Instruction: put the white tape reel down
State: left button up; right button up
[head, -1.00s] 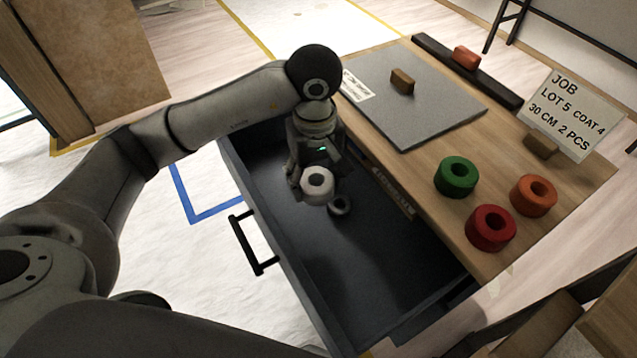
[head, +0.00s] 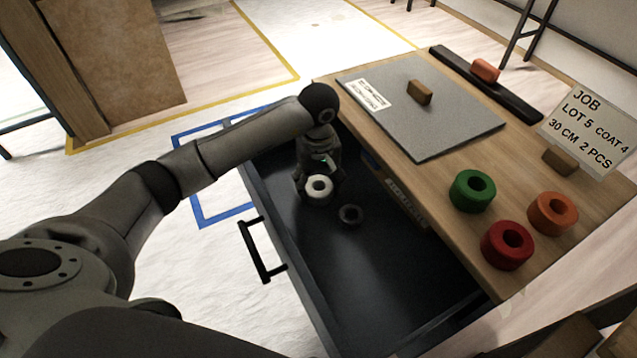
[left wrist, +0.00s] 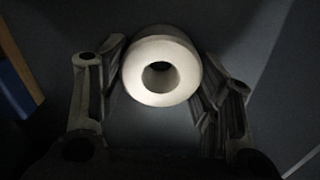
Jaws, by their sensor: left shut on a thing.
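The white tape reel (head: 319,187) is between the fingers of my left gripper (head: 318,178), inside the open dark drawer (head: 372,290) below the table top. In the left wrist view the reel (left wrist: 161,68) sits between the two fingers of the gripper (left wrist: 160,85), its hole facing the camera. The gripper is shut on it. Whether the reel touches the drawer floor cannot be told. My right gripper is not in view.
A small dark ring (head: 350,214) lies on the drawer floor near the reel. Green (head: 472,191), orange (head: 552,213) and red (head: 507,245) reels stand on the table top (head: 440,200). A grey mat (head: 430,115) lies behind them. The drawer's front part is clear.

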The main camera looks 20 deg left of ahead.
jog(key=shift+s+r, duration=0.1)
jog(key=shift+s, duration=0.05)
pick_arm(q)
jog(key=o, duration=1.1)
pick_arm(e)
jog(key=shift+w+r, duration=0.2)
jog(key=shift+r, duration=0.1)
pick_arm(q)
jog(key=shift+r, duration=0.15)
notch_tip(320, 180, up, 12)
jog(key=shift+f+p, duration=0.1)
jog(key=shift+p, duration=0.45)
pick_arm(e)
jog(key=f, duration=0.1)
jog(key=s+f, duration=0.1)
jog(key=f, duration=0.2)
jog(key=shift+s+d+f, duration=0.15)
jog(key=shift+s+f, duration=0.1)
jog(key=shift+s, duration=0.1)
